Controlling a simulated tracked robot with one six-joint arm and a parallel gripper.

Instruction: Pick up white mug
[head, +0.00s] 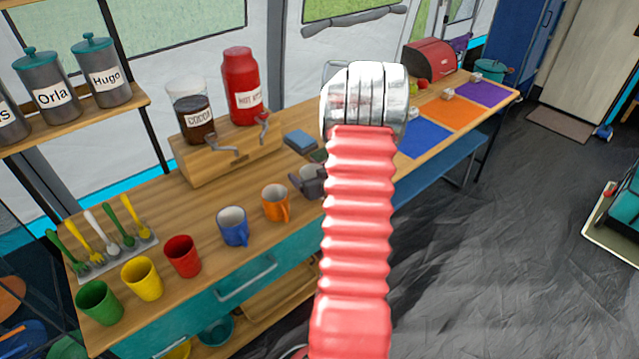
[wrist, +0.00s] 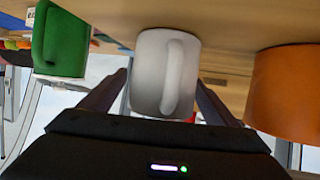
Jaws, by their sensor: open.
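The white mug (wrist: 150,72) is in the middle of the wrist view, its handle facing the camera. The wrist picture appears upside down, with the wooden counter along its top. My gripper (wrist: 164,86) is open, with one dark finger on each side of the mug. I cannot tell whether either finger touches it. In the head view my red arm hides most of this spot. A greyish shape (head: 309,181) shows beside the arm, and I cannot tell whether it is mug or gripper.
An orange mug (wrist: 287,92) and a green mug (wrist: 61,40) flank the white mug. A wooden dispenser stand (head: 205,160) is behind.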

